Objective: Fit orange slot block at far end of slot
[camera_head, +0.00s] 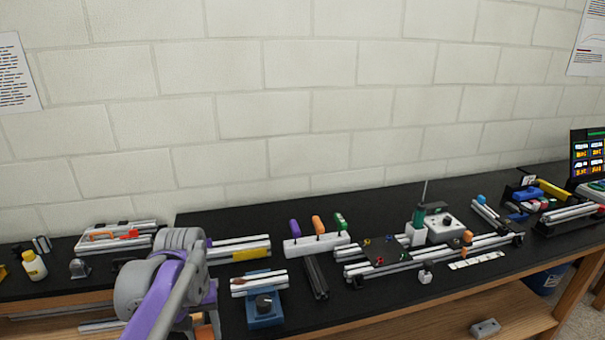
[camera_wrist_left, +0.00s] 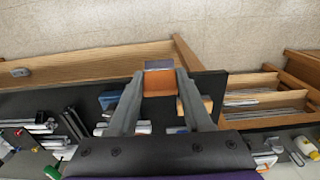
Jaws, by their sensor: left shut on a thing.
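My left gripper (camera_wrist_left: 160,76) is shut on an orange block (camera_wrist_left: 159,84) with a grey part at its far end; the block sits between the fingertips, over the bench's front edge. In the head view my left arm comes in at the lower left and hides most of the gripper and block. The extrusion frame (camera_head: 395,266), with silver slotted rails, lies on the black bench at centre right, well to the right of my arm. A small orange piece (camera_head: 467,237) is on its rear rail. My right gripper is not in view.
A blue device with a dark knob (camera_head: 264,305) and short rails stand just right of my arm. A dark extrusion (camera_head: 316,277) and a white rack (camera_head: 316,245) with coloured handles lie between it and the frame. A yellow-capped bottle (camera_head: 34,266) stands at left.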

